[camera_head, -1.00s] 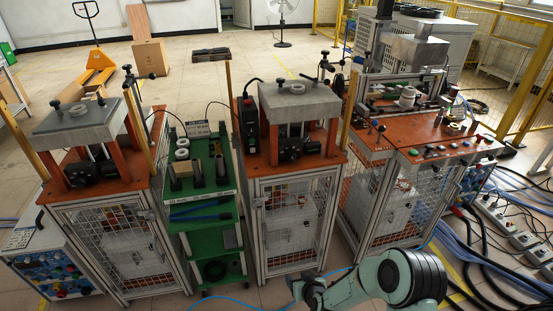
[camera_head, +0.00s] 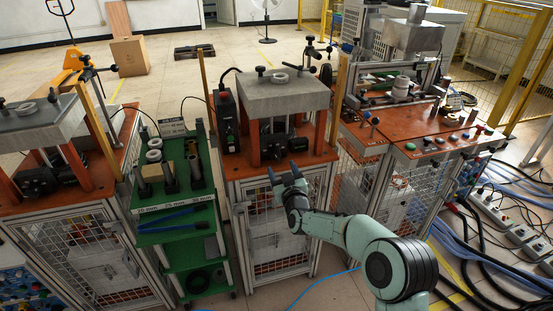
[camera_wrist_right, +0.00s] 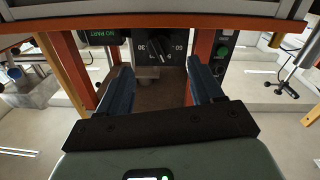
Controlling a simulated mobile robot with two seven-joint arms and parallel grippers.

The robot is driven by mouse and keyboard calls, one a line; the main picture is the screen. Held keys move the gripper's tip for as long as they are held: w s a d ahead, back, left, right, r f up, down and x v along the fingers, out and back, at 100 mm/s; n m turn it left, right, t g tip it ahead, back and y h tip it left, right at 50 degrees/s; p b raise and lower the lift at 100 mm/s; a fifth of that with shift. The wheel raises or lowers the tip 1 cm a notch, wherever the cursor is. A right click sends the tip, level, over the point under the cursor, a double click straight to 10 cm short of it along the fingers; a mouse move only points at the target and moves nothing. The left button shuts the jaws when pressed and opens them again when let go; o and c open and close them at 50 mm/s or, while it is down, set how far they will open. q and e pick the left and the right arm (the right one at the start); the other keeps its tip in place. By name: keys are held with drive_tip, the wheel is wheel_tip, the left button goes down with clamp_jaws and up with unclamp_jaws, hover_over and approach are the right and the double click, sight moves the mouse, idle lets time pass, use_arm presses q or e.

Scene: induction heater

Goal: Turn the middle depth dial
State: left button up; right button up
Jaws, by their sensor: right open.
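The middle depth dial (camera_wrist_right: 160,47) is a dark round knob with a pale pointer mark and numbers around it, at the top middle of the right wrist view. In the head view, a dark unit (camera_head: 283,144) sits under the plate of the middle machine (camera_head: 283,94); its dial markings are too small to read there. My right gripper (camera_head: 284,172) is in front of that machine, near the front edge of its orange top. In the wrist view its two fingers (camera_wrist_right: 160,75) are apart, with nothing between them, and the dial lies beyond their tips. My left gripper is not in view.
Orange posts (camera_wrist_right: 201,62) flank the dial. A green-lit display (camera_wrist_right: 101,33) is left of it. A green cart (camera_head: 170,215) stands left of the middle machine, and another press (camera_head: 38,125) further left. A button panel (camera_head: 440,142) is to the right.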

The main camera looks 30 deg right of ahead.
sight(277, 158)
drive_tip(key=shift+x, duration=3.6)
drive_tip(key=shift+f, duration=0.1)
drive_tip(key=c, duration=1.1)
